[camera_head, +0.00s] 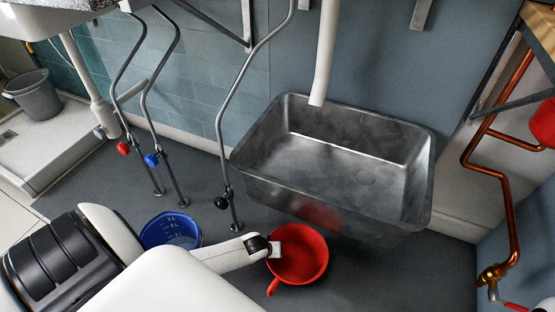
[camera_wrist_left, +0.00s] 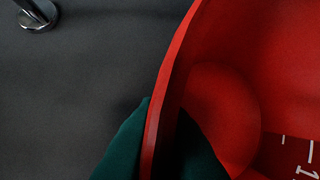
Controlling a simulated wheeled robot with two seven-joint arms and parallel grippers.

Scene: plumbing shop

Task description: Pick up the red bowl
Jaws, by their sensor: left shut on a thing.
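The red bowl (camera_head: 305,262) is below the front edge of the metal sink, with its handle pointing toward the lower left. My left gripper (camera_head: 275,247) is at the bowl's left rim. In the left wrist view the bowl (camera_wrist_left: 235,60) fills the right side, and the dark green fingers of my left gripper (camera_wrist_left: 160,140) stand on either side of its rim, shut on it. White scale marks show inside the bowl. I cannot tell whether the bowl touches the floor. My right gripper is not in either view.
A steel sink basin (camera_head: 340,160) stands close behind the bowl. A blue bucket (camera_head: 170,231) is to the left, partly behind my arm. Pipes with red (camera_head: 123,148) and blue (camera_head: 151,160) valves rise from the floor. Copper piping (camera_head: 508,200) runs at the right. Floor right of the bowl is clear.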

